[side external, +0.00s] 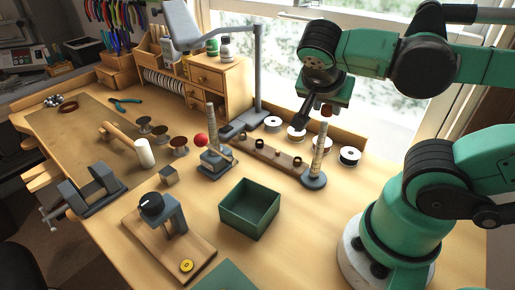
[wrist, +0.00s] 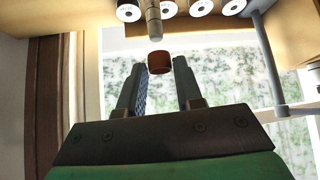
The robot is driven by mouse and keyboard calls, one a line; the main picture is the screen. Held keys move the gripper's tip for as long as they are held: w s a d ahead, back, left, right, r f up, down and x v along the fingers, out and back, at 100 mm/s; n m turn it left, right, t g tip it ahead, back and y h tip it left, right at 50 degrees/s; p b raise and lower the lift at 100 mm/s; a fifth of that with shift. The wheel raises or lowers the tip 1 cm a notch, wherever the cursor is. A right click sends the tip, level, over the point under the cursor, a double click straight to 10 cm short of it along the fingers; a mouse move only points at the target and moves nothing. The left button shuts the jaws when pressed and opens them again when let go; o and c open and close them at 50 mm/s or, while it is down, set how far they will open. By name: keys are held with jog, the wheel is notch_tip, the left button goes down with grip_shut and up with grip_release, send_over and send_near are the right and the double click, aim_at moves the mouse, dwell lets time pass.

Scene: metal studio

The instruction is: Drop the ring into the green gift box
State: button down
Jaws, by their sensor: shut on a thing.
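The ring, a short reddish-brown band, shows just above the tip of the right upright tapered post (side external: 319,150); it is also in the wrist view (wrist: 159,63), between my gripper's fingers. My gripper (side external: 326,108) is shut on it, high over the bench. In the wrist view a small gap shows between ring and post tip. The green gift box (side external: 248,211) stands open on the bench, left of and nearer than the post. Its visible inside looks empty. The exact finger contact is partly hidden in the side view.
A wooden bar (side external: 245,149) with small dark rings lies left of the post. A second post (side external: 211,128), a red ball (side external: 200,139) and a wooden stand with a dark knob (side external: 165,215) are near the box. White spools (side external: 349,156) stand behind. Bench right of the box is clear.

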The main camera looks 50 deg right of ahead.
dwell(0.3)
jog(key=shift+w+a+n, duration=0.25)
jog(key=shift+a+n, duration=0.05)
jog(key=w+a+f+n+t+y, duration=0.1)
jog(key=w+a+n+t+y, duration=0.1)
jog(key=a+n+t, duration=0.3)
jog(key=w+a+f+n+y, duration=0.1)
jog(key=w+a+n, duration=0.15)
jog(key=a, duration=0.55)
jog(key=shift+n, duration=0.45)
jog(key=shift+s+d+f, duration=0.15)
jog(key=shift+s+f, duration=0.05)
jog(key=shift+f, duration=1.05)
jog(key=shift+s+d+f, duration=0.1)
jog(key=shift+s+f, duration=0.05)
jog(key=shift+f, duration=1.1)
jog(key=c, duration=0.5)
grip_release()
